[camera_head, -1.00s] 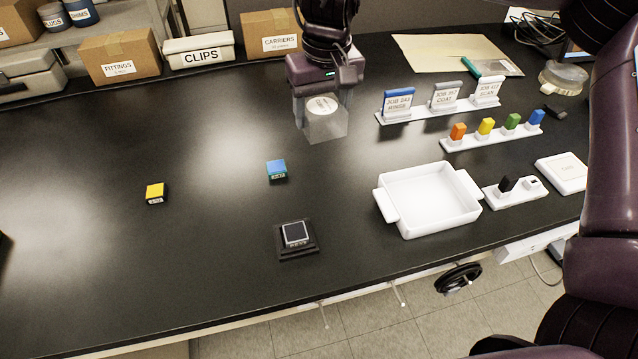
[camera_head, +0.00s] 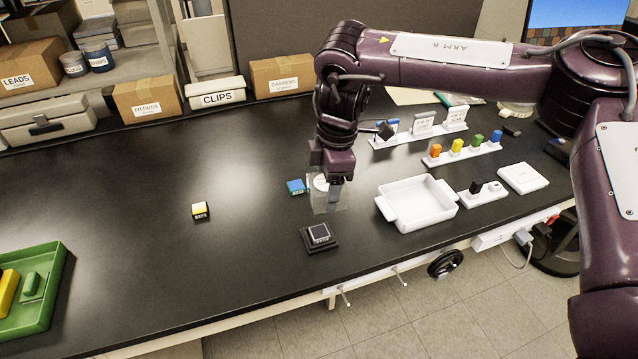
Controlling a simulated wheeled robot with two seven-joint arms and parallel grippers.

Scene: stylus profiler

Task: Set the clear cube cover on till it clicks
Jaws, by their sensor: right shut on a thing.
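The clear cube cover (camera_head: 322,203) is in my right gripper (camera_head: 328,190), which is shut on it. The cover hangs just above and behind a small black base (camera_head: 320,241) that carries a square grey-rimmed piece with a dark top (camera_head: 319,232). Cover and base look apart. A round white label shows through or on the cover, partly hidden by the fingers. My left gripper does not show.
A blue block (camera_head: 296,187) sits close left of the cover, and a yellow block (camera_head: 200,210) farther left. A white tray (camera_head: 410,216) stands to the right. A green tray (camera_head: 42,318) is at the lower left. The bench front is clear.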

